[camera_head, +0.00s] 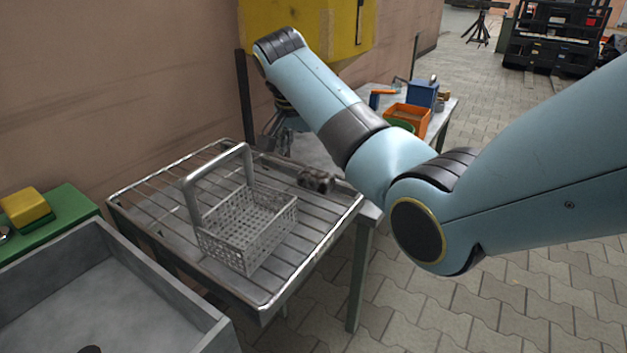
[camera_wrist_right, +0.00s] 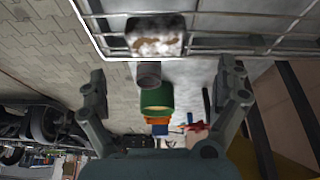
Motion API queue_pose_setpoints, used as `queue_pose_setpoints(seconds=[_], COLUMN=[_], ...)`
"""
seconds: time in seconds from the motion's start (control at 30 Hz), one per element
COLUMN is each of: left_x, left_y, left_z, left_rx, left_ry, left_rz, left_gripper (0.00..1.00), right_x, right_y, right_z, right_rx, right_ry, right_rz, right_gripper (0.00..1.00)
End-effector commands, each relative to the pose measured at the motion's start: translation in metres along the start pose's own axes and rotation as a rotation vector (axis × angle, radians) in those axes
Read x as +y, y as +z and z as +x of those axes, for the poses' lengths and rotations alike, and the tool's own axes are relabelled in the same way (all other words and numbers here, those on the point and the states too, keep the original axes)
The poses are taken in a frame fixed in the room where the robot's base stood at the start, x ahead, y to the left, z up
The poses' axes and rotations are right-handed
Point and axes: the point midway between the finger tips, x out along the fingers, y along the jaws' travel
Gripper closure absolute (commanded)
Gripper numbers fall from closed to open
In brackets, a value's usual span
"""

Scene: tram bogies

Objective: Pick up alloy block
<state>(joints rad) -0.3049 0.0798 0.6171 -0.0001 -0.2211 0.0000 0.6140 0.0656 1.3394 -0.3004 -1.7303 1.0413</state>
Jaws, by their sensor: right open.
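A small dark, mottled block (camera_head: 316,180), probably the alloy block, lies on the wire rack (camera_head: 150,235) near its right edge, behind the wire basket. In the right wrist view, a block with brown and whitish patches (camera_wrist_right: 153,36) lies on the rack at the top. My right gripper (camera_head: 278,143) hangs over the far end of the rack, beyond and left of the block, partly hidden by its own arm. In the wrist view its two fingers (camera_wrist_right: 163,92) are spread wide with nothing held between them. My left gripper is not in view.
A wire basket (camera_head: 247,228) with a tall handle stands on the rack. A grey tub (camera_head: 200,318) is at the lower left. Behind, a table holds an orange bin (camera_head: 408,116) and a blue box (camera_head: 423,93). A yellow cabinet (camera_head: 335,30) hangs above. Paved floor lies right.

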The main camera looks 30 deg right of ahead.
Motion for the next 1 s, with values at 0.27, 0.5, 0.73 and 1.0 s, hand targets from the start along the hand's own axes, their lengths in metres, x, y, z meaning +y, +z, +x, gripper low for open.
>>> queue_pose_setpoints(seconds=[0.27, 0.5, 0.73, 1.0], left_x=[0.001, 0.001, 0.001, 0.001], left_y=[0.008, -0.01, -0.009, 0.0], left_z=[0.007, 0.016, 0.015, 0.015], left_rx=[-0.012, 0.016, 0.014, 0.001], left_ry=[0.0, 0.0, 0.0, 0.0], left_rz=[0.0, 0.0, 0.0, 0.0], left_gripper=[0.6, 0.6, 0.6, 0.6], right_x=[0.003, 0.006, 0.005, 0.005], right_y=[0.002, 0.003, 0.002, 0.002], right_z=[0.029, 0.063, 0.065, 0.065], right_rx=[0.0, -0.001, 0.0, 0.0], right_ry=[0.002, 0.001, -0.002, -0.002], right_rz=[-0.001, -0.001, 0.0, 0.0], right_gripper=[0.0, 0.0, 0.0, 0.29])
